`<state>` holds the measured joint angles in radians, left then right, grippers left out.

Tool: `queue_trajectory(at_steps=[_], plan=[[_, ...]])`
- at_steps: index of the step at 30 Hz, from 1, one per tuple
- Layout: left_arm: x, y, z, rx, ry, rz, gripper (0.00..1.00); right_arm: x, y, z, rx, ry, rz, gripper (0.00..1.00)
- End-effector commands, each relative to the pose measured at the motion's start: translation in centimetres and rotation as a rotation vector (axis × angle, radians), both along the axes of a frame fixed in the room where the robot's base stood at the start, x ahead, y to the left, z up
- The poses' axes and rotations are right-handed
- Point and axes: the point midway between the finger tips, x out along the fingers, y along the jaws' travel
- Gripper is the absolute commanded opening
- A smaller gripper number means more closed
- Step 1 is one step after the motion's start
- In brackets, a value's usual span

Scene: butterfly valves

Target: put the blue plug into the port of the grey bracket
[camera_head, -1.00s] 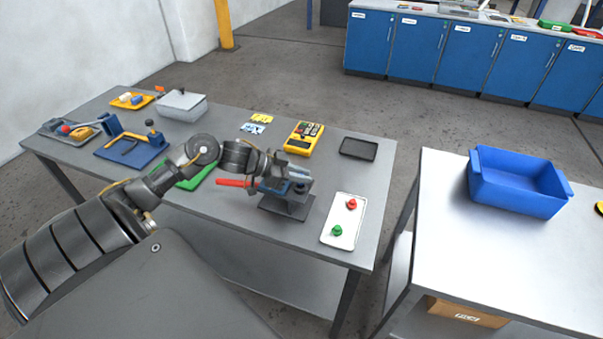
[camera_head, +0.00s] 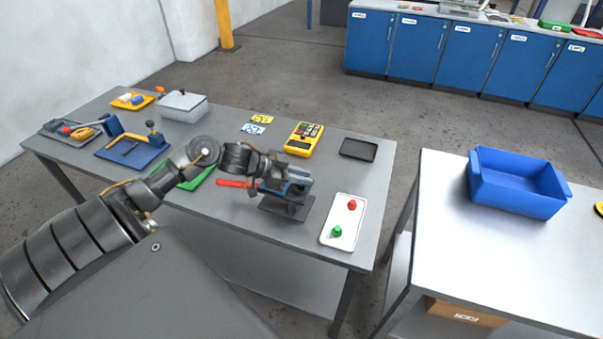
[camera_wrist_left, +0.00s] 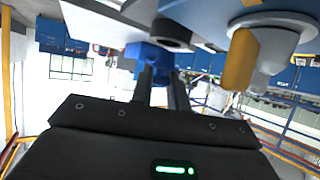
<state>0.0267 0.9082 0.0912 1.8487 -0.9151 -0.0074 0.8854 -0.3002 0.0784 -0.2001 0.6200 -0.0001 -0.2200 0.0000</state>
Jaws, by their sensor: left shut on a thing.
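My left gripper (camera_head: 304,178) is at the grey bracket (camera_head: 288,208), which stands on the near table. The gripper is shut on the blue plug (camera_wrist_left: 150,56), which shows at its fingertips in the left wrist view (camera_wrist_left: 165,82). In the head view the fingers and wrist cover much of the plug and the bracket's top. A dark round part with a hole (camera_wrist_left: 173,34) shows close to the plug in the wrist view. I cannot tell whether the plug is in the port. My right gripper is not in view.
A red handle (camera_head: 236,183) sticks out left of the bracket. A white tray (camera_head: 343,222) with a red and a green knob lies right of it. A yellow meter (camera_head: 303,139) and a black tray (camera_head: 358,149) lie behind. A blue bin (camera_head: 517,183) stands on the right table.

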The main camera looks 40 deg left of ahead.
Motion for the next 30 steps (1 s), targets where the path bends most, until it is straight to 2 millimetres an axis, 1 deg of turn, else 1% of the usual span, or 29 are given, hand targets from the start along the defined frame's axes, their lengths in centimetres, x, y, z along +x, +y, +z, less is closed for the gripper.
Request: queue_trajectory(at_steps=[5, 17, 30], plan=[[0.0, 0.0, -0.1, 0.0, 0.0, 0.0, 0.0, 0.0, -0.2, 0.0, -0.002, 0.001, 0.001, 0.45], [0.0, 0.0, -1.2, -0.001, 0.001, 0.0, 0.0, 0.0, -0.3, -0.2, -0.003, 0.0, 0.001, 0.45], [0.0, 0.0, -1.2, 0.0, 0.0, 0.0, 0.0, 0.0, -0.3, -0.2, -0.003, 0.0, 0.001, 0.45]])
